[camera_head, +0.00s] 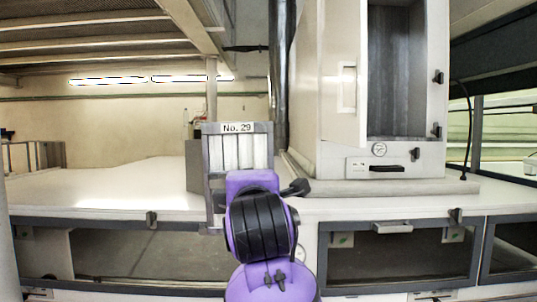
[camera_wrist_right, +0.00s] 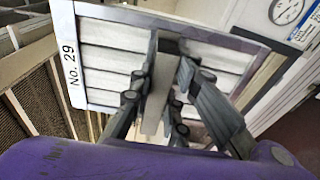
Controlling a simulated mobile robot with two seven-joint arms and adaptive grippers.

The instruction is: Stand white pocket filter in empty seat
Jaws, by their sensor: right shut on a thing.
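The white pocket filter (camera_head: 238,152) has a grey frame, several white pockets and a label reading No. 29. In the head view it is upright above the front edge of the white worktop, just beyond my purple right arm. In the right wrist view the filter (camera_wrist_right: 112,57) appears tilted, with its label along the left. My right gripper (camera_wrist_right: 168,58) is shut on the filter near its middle; the exact contact is partly hidden by the fingers. In the head view my arm hides the fingers. My left gripper is out of view. I cannot make out an empty seat.
A tall white cabinet (camera_head: 338,95) with an open grey interior and a gauge stands to the right of the filter. The white worktop (camera_head: 100,184) is clear on the left. A grey upright panel (camera_head: 193,165) shows beside the filter. Glazed compartments with handles lie below the worktop.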

